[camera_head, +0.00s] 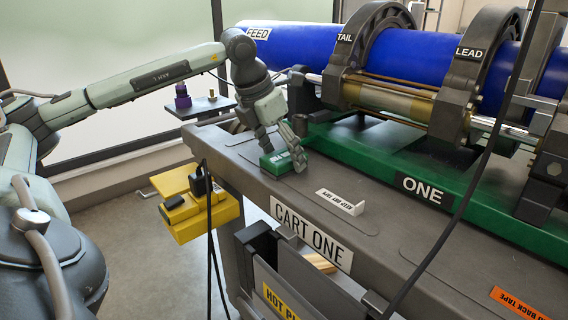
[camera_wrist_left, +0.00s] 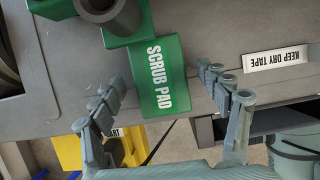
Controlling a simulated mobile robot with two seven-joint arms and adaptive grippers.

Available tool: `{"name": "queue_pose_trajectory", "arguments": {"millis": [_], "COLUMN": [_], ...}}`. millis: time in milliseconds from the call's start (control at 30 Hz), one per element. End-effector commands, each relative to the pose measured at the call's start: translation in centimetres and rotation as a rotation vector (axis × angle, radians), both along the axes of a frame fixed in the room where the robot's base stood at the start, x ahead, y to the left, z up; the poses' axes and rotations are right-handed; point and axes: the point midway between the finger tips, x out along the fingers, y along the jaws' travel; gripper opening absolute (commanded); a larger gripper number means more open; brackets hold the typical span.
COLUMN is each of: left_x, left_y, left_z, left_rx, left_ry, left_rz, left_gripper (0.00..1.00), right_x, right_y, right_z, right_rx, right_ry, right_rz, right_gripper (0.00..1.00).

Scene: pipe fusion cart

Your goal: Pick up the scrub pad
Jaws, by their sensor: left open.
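The scrub pad is a green block with white lettering. In the head view the scrub pad (camera_head: 272,162) lies on the grey cart top near its left end, partly hidden by my left gripper (camera_head: 283,150). In the left wrist view the scrub pad (camera_wrist_left: 174,62) shows its full label. My left gripper (camera_wrist_left: 160,78) is open, with its fingers spread to either side of the pad and no visible grip on it. Whether the fingertips are level with the pad is hard to tell. My right gripper is in neither view.
The green rail (camera_head: 380,172) marked ONE carries clamps and a blue pipe (camera_head: 410,52) behind the pad. A yellow tray (camera_head: 208,222) hangs off the cart's left end. A black cable crosses the front right.

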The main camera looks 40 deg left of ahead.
Motion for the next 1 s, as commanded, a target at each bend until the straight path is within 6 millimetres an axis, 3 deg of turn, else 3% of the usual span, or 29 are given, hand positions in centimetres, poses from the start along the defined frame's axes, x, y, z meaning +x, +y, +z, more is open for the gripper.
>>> {"name": "queue_pose_trajectory", "arguments": {"millis": [200,667,1000], "left_x": [0.0,0.01,0.02], "left_y": [-0.01,0.0,0.0], "left_z": [0.01,0.04,0.77], "left_rx": [0.0,0.0,0.0], "left_ry": [0.0,-0.001,-0.001], "left_rz": [0.0,0.0,0.0], "left_gripper": [0.75,0.18,0.18], "right_x": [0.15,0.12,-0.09], "right_y": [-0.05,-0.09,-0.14], "right_z": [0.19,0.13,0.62], "right_rx": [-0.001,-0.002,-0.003], "right_ry": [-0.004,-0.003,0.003], "right_rz": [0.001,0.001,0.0], "right_gripper": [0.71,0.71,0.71]}}
